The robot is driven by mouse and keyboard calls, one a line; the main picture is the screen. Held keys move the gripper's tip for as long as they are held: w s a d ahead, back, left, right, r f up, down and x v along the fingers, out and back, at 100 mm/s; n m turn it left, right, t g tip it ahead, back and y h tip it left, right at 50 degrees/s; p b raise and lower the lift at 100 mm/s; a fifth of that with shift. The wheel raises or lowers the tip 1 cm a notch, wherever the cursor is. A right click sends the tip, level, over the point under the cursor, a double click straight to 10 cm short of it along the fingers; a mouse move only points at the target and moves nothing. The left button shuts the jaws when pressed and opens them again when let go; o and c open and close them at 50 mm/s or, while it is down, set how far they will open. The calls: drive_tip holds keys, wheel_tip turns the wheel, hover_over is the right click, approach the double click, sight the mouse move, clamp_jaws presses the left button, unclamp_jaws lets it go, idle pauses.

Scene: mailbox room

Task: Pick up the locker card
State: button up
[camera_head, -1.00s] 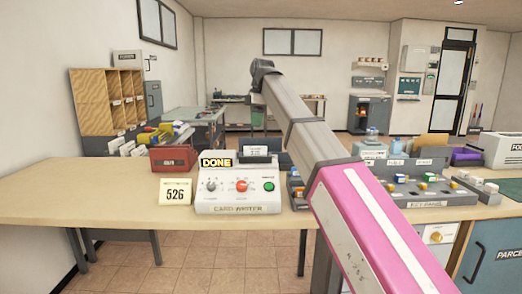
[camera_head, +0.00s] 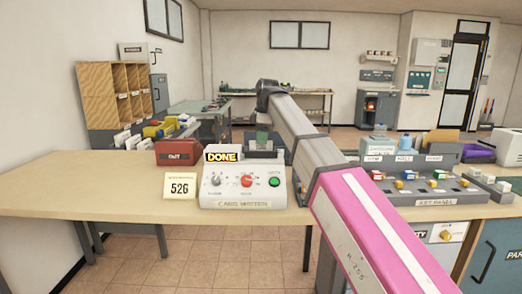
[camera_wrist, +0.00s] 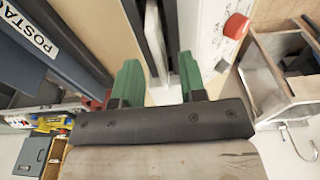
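The white card writer (camera_head: 244,190) stands on the counter with a yellow DONE sign (camera_head: 221,157) on top. Its dark card holder (camera_head: 268,155) is at the upper right, and the locker card there is mostly hidden in the head view. My gripper (camera_head: 263,137) has green fingers just above and behind this holder. In the wrist view, my gripper (camera_wrist: 159,65) is open, its fingers apart. A thin pale upright piece, seemingly the locker card (camera_wrist: 172,45), and a grey slab (camera_wrist: 155,38) lie between them. I cannot tell whether either finger touches.
A 526 note (camera_head: 180,186) and a red box (camera_head: 178,152) stand left of the writer. The key panel (camera_head: 436,187) is to the right. My pink arm crosses the counter between them. The left counter (camera_head: 80,185) is clear.

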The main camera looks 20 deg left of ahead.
sight(261, 148)
drive_tip(key=shift+a+f, duration=0.1)
drive_tip(key=shift+f, duration=0.8)
drive_tip(key=shift+f, duration=0.25)
clamp_jaws()
